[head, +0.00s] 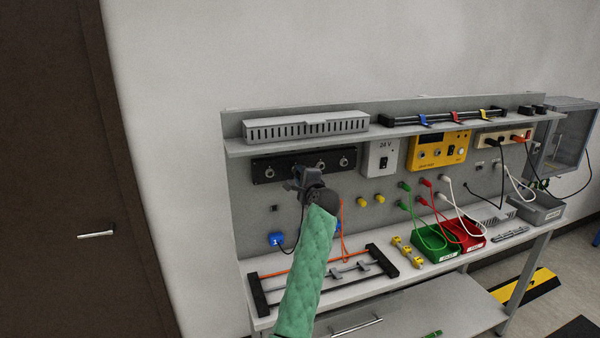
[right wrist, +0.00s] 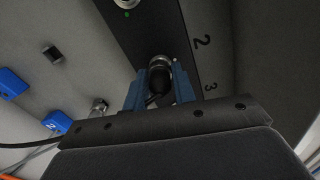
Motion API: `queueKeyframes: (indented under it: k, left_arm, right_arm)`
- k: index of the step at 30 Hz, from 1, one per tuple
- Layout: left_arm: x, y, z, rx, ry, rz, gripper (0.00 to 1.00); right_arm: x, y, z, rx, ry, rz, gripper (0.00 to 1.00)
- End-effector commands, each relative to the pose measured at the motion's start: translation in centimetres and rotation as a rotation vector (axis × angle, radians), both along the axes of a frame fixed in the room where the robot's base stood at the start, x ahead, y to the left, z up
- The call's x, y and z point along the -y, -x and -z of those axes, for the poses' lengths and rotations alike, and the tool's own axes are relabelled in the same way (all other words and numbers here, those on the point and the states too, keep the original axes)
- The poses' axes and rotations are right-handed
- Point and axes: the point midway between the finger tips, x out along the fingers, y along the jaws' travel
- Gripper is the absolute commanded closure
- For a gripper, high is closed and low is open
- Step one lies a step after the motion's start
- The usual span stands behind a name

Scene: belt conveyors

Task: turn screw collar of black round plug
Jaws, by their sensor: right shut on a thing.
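The black round plug (right wrist: 158,78) sits at a socket of the black connector panel (right wrist: 140,33), by the number 2, in the right wrist view. A metal ring (right wrist: 160,61) shows where the plug meets the panel. My right gripper (right wrist: 160,92) has its blue fingers shut on the plug, one on each side. The screw collar cannot be told clearly from the plug body. In the head view my right gripper (head: 305,178) is at the panel (head: 262,168) and hides the plug. My left gripper is in neither view.
A grey slotted duct (head: 305,126) lies on the shelf above the panel. A white 24 V box (head: 380,158) and a yellow device (head: 440,150) are to the right. Blue tagged plugs (right wrist: 55,122) hang at the left. A rack with an orange rod stands on the bench (head: 400,282).

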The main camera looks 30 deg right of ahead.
Motion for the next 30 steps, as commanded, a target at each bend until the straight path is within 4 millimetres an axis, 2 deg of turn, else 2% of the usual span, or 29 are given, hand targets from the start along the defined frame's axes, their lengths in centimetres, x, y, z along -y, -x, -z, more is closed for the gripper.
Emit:
queueKeyframes:
  k: [4,12,28,29,30]
  left_arm:
    - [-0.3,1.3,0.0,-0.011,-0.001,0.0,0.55]
    - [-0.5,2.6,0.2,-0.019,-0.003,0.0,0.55]
    - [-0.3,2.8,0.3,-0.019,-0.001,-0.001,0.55]
    - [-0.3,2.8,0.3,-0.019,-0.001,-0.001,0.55]
    - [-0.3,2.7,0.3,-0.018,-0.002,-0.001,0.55]
  right_arm:
    - [0.0,0.0,0.0,0.018,-0.083,-0.001,0.97]
    - [0.0,0.0,0.1,0.039,-0.167,0.0,0.97]
    - [0.0,0.0,0.1,0.042,-0.183,-0.001,0.97]
    - [0.0,0.0,0.1,0.042,-0.183,-0.001,0.68]
    - [0.0,0.0,0.1,0.042,-0.183,-0.001,0.6]
